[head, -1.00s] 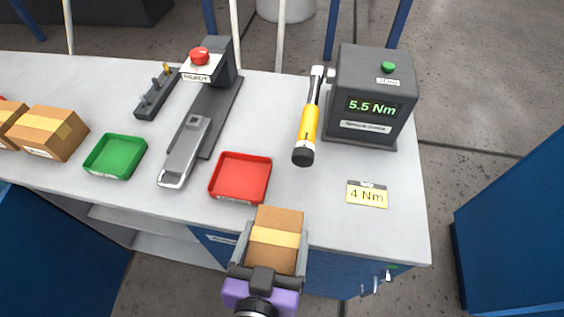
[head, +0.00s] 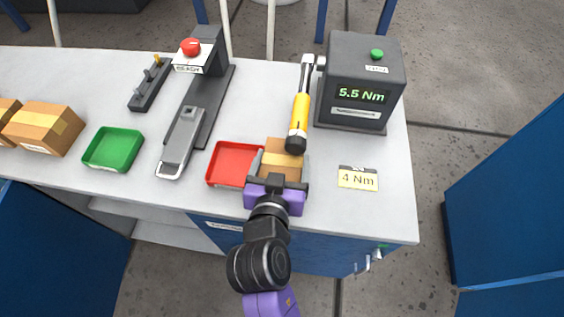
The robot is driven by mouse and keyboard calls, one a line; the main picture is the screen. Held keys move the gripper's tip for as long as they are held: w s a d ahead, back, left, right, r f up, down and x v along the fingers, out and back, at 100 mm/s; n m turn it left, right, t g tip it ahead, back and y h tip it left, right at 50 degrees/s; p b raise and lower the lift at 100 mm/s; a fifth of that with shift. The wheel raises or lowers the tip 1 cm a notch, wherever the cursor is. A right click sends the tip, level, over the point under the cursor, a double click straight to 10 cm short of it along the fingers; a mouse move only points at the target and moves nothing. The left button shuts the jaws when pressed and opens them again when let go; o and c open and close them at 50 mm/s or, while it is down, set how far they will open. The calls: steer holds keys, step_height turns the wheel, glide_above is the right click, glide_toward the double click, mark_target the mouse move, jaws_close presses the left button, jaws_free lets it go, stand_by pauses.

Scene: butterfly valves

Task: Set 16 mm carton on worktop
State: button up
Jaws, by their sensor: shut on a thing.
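My gripper (head: 279,176) is shut on a brown carton (head: 281,158) with a lighter tape band. It holds the carton over the front part of the grey worktop (head: 325,205), just right of the red tray and below the yellow-handled torque wrench in the picture. The gripper hides the carton's lower part, so I cannot tell whether the carton touches the worktop. No size label shows on it. Other brown cartons (head: 45,128) sit at the worktop's left end; their labels are too small to read.
The red tray (head: 222,182) is close beside the gripper. The torque wrench (head: 299,108) lies next to the tester (head: 360,82) reading 5.5 Nm. A "4 Nm" card (head: 358,178) lies to the right. A green tray (head: 113,149) and a press-like fixture (head: 196,120) are left.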

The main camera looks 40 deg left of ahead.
steer(key=shift+f, duration=0.6)
steer(key=shift+s+f, duration=0.1)
steer(key=shift+f, duration=0.1)
steer(key=o, duration=2)
steer(key=shift+f, duration=0.1)
steer(key=b+v, duration=0.1)
steer(key=v, duration=1.1)
steer(key=shift+d, duration=0.15)
